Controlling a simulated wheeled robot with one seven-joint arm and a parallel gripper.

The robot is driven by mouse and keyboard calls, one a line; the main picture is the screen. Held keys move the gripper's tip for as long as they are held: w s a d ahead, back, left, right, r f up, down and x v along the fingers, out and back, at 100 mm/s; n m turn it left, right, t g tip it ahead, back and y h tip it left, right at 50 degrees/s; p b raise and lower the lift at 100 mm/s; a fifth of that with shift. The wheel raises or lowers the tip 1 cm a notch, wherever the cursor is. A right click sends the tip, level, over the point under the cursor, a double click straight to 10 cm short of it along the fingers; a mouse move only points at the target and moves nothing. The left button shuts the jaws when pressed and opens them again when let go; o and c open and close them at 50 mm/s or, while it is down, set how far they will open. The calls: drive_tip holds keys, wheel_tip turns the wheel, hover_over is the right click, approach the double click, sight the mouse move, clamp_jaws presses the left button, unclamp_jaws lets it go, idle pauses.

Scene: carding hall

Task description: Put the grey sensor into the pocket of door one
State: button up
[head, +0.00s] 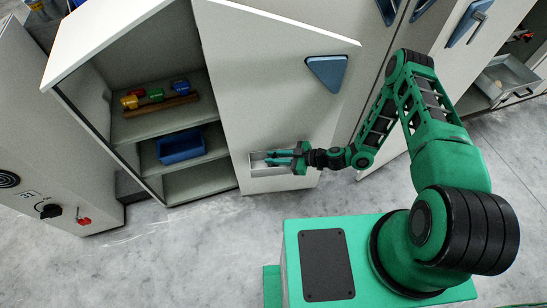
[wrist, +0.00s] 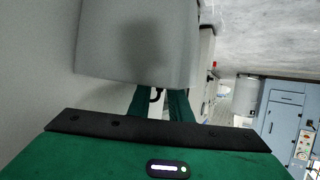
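An open pale grey cabinet door (head: 245,90) stands in the middle of the head view, with a blue triangular plate near its top. Near its bottom is a small open pocket (head: 258,171). My gripper (head: 272,158) reaches in from the right, its fingers over the pocket's opening. In the wrist view the two green fingers (wrist: 160,103) stand apart, with a small dark hooked shape between them. Their tips are hidden by a large smooth grey body (wrist: 135,45); I cannot tell whether it is the pocket wall or the grey sensor. No sensor is clearly recognisable.
Left of the door, open shelves hold coloured fittings (head: 156,93) and a blue bin (head: 180,147). A machine panel with a red switch (head: 84,220) stands at far left. Another door (head: 448,35) and an open drawer (head: 508,77) are at right. The floor (head: 160,265) in front is clear.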

drive_tip(key=v, duration=1.2)
drive_tip(key=shift+r, duration=0.15)
drive_tip(key=s+d+r+m+g+h, duration=0.2)
drive_tip(key=d+r+m+h, duration=0.15)
drive_tip(key=d+r, duration=0.8)
drive_tip(key=s+d+r+m+g+h, duration=0.25)
drive_tip(key=d+r+h, duration=0.4)
drive_tip(key=r, duration=0.75)
drive_tip(key=s+d+r+m+h, duration=0.1)
drive_tip(key=s+d+r+m, duration=0.3)
drive_tip(key=s+r+m, duration=0.3)
drive_tip(key=s+d+r+m+h, duration=0.1)
drive_tip(key=s+d+r+m, duration=0.4)
drive_tip(key=s+r, duration=0.7)
drive_tip(key=shift+s+r+m+h, duration=0.4)
drive_tip(key=shift+s+m, duration=0.45)
drive_tip(key=shift+m, duration=0.45)
